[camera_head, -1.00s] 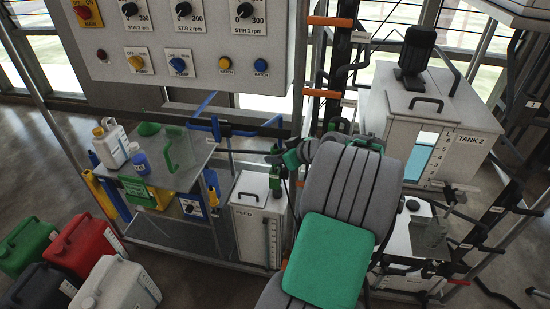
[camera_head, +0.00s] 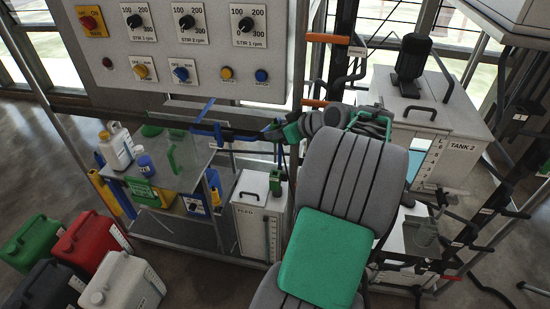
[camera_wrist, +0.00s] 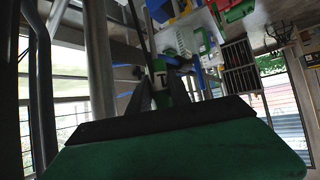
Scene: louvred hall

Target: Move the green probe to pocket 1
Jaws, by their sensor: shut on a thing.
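My gripper (camera_wrist: 162,96) is shut on the green probe (camera_wrist: 160,76), which shows between its two dark fingers in the wrist view. A small pale label with a dark mark is on the probe. In the head view my gripper (camera_head: 268,130) is at the end of the arm, at the right end of a blue bracket (camera_head: 217,130). Blue parts also show close behind the fingers in the wrist view (camera_wrist: 176,60). I cannot tell which pocket is number 1.
Below the gripper stands the white FEED tank (camera_head: 257,222) with a green piece (camera_head: 276,180) on top. A table (camera_head: 190,180) at left holds bottles and a green handle. Canisters (camera_head: 120,283) stand on the floor. The control panel (camera_head: 200,75) hangs behind. TANK 2 (camera_head: 455,125) is right.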

